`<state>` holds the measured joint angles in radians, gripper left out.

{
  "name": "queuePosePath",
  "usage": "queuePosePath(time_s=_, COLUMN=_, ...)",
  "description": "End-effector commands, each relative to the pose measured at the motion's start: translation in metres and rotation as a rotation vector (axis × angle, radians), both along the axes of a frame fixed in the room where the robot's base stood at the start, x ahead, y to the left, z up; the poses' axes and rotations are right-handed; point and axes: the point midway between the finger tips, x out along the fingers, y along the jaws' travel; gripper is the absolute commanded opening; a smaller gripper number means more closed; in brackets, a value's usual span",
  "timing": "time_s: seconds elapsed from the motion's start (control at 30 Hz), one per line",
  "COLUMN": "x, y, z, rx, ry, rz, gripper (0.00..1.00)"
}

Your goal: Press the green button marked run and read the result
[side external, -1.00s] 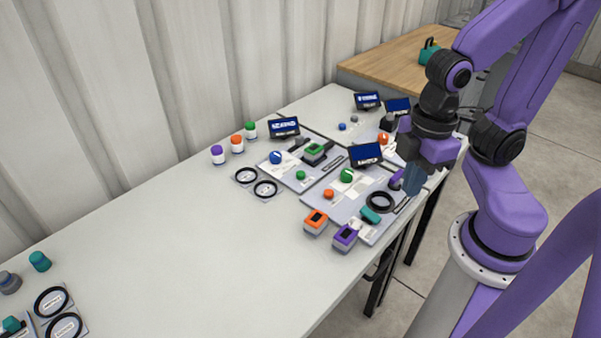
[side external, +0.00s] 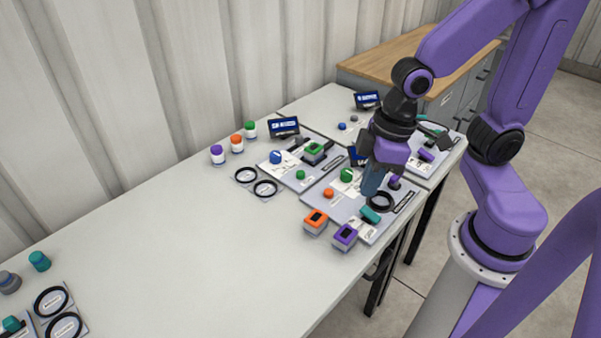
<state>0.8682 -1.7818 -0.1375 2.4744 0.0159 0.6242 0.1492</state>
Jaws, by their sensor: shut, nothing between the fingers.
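Two round green controls show: a small green button (side external: 300,175) on the left panel (side external: 290,183) and a larger green knob (side external: 346,174) on the front panel (side external: 345,215). Their labels are too small to read, so I cannot tell which is marked run. My gripper (side external: 370,193) is shut and empty, fingers pointing down over the front panel, just right of the larger green knob. A dark blue display (side external: 285,126) stands behind the left panel; its white text is not legible. The front panel's display (side external: 355,155) is mostly hidden behind my gripper.
An orange button (side external: 328,193), black ring (side external: 380,202) and teal block (side external: 370,215) are on the front panel. Orange (side external: 315,221) and purple (side external: 344,236) boxes sit at its near edge. Capped jars (side external: 237,144) stand at the wall. The table's left middle is clear.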

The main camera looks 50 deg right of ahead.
Motion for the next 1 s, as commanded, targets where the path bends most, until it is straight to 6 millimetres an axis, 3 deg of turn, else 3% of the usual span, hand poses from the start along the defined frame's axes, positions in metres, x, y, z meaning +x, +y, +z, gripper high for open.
queuePosePath(time_s=0.27, x=0.101, y=0.003, z=-0.032, rx=0.177, ry=-0.093, rz=-0.468, gripper=0.0)
queuePosePath(time_s=0.47, x=0.171, y=-0.022, z=-0.054, rx=0.311, ry=-0.181, rz=-0.791, gripper=0.0)
queuePosePath(time_s=0.6, x=0.213, y=-0.052, z=-0.068, rx=0.404, ry=-0.253, rz=-1.003, gripper=0.0)
queuePosePath(time_s=0.8, x=0.253, y=-0.096, z=-0.083, rx=0.514, ry=-0.346, rz=-1.232, gripper=0.0)
queuePosePath(time_s=1.0, x=0.269, y=-0.119, z=-0.088, rx=0.572, ry=-0.399, rz=-1.334, gripper=0.0)
